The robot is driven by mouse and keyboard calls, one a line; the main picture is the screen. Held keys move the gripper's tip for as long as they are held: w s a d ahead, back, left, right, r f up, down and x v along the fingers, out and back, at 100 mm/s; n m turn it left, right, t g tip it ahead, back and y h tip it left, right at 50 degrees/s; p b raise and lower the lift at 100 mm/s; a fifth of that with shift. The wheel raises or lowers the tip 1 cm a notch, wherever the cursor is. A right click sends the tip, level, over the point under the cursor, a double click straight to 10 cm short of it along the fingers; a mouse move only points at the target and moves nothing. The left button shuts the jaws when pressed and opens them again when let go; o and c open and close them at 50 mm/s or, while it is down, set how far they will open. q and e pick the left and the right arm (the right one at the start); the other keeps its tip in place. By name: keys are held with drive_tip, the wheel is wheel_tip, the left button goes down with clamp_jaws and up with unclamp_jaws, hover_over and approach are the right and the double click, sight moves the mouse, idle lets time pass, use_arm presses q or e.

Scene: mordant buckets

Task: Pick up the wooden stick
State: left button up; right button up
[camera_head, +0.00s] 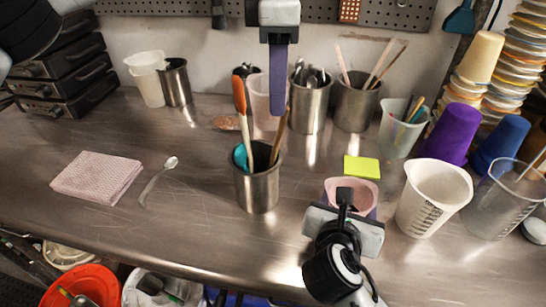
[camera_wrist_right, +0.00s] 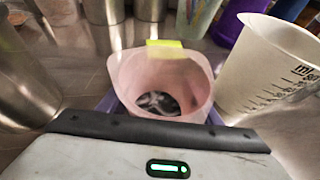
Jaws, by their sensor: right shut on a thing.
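A wooden stick (camera_head: 279,137) stands tilted in a metal cup (camera_head: 258,190) at the middle of the steel table. An orange spatula (camera_head: 241,105) and a teal spoon (camera_head: 241,157) share that cup. My left gripper (camera_head: 277,108) points down above and behind the cup, apart from the stick. Its purple fingers show edge-on, so I cannot tell if they are open. My right gripper (camera_head: 350,195) is shut on a pink cup (camera_wrist_right: 160,75), with purple fingers at its sides in the right wrist view. The pink cup has something dark inside.
More sticks (camera_head: 381,62) stand in a metal cup (camera_head: 356,105) at the back. A white measuring beaker (camera_head: 432,200), purple cup (camera_head: 451,135) and clear beaker (camera_head: 497,205) crowd the right. A folded cloth (camera_head: 96,177) and a spoon (camera_head: 158,180) lie left. Bare table shows front left.

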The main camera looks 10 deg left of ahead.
sight(276, 138)
use_arm(q)
wheel_tip(276, 138, down, 5)
drive_tip(key=shift+r, duration=0.1)
drive_tip(key=shift+s+a+f, duration=0.1)
drive_tip(key=shift+f, duration=2.6)
clamp_jaws()
